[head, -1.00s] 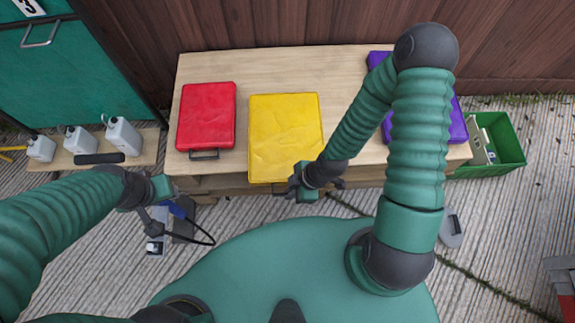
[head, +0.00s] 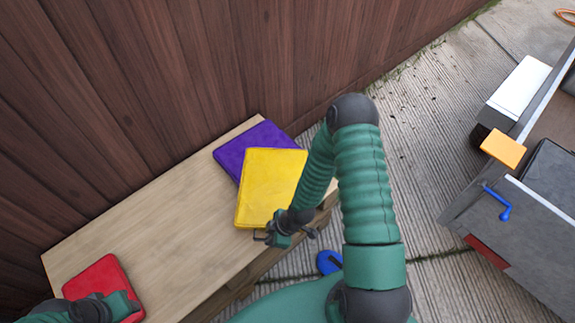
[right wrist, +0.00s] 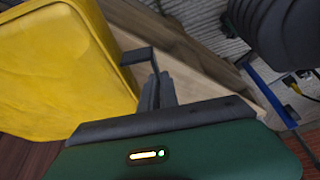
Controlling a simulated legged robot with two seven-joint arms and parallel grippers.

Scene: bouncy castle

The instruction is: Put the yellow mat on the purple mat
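The yellow mat (head: 270,185) is at the right end of the wooden table in the head view. It overlaps the lower right part of the purple mat (head: 245,143); I cannot tell whether it touches it or hovers above.
The red mat (head: 96,281) lies at the left end of the wooden table (head: 160,220). The table's middle is bare. A wooden wall (head: 150,90) stands behind. At the right are a grey workbench (head: 540,225) with an orange block (head: 503,149) and a blue handle.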

